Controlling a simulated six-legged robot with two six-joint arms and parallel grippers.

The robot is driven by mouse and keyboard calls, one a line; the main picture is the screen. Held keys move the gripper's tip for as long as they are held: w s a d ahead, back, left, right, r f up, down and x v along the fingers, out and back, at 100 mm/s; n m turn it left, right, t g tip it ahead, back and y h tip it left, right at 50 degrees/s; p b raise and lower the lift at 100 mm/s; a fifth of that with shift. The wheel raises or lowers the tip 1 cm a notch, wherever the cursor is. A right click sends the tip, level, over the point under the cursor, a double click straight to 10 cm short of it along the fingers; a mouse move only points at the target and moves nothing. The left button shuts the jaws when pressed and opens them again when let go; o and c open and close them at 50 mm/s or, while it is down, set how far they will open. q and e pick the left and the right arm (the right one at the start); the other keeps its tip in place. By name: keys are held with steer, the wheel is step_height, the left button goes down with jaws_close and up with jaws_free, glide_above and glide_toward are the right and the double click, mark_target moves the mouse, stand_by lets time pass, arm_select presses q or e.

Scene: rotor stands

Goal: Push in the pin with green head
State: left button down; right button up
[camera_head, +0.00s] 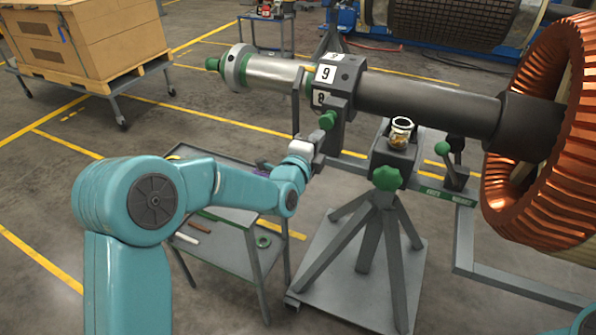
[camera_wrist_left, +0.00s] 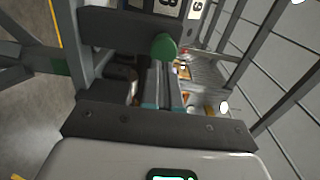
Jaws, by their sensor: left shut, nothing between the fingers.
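The pin with the green head (camera_head: 327,119) sticks out of the dark numbered block (camera_head: 345,75) on the rotor shaft. Its green head (camera_wrist_left: 164,47) is large and round in the left wrist view, just past my fingers. My left gripper (camera_head: 319,142) is shut and empty, just below and slightly left of the green head. In the left wrist view my left gripper (camera_wrist_left: 162,88) points towards the head. I cannot tell whether it touches the head. The pin's shank is hidden. My right gripper is out of view.
A star-shaped green knob (camera_head: 387,178) is on the grey stand (camera_head: 365,235), beside a jar (camera_head: 401,131) and a green-tipped lever (camera_head: 443,148). A low grey cart (camera_head: 225,240) is beneath my left arm. The copper-wound rotor (camera_head: 540,130) fills the right side.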

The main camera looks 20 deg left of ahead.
arm_select(q)
steer(key=s+b, duration=0.2)
steer(key=s, duration=0.8)
steer(key=s+d+f+n+g+h+p, duration=0.1)
steer(key=s+f+g+p, duration=0.2)
steer(key=f, duration=0.8)
steer(key=s+d+f+n+g+p, duration=0.1)
steer(key=s+f+g, duration=0.25)
steer(key=f, duration=0.75)
steer(key=s+d+f+n+g, duration=0.2)
steer(key=s+f+n+g, duration=0.1)
steer(key=s+n, duration=0.3)
steer(key=s+d+f+n+g+h, duration=0.1)
steer(key=s+f+n+g, duration=0.3)
steer(key=s, duration=0.4)
steer(key=s+d+f+n+g+h+p, duration=0.1)
steer(key=s+d+f+n+g, duration=0.2)
steer(key=s+n, duration=0.5)
step_height(320, 180, down, 2)
steer(key=shift+f+g, duration=0.2)
steer(key=shift+g, duration=0.35)
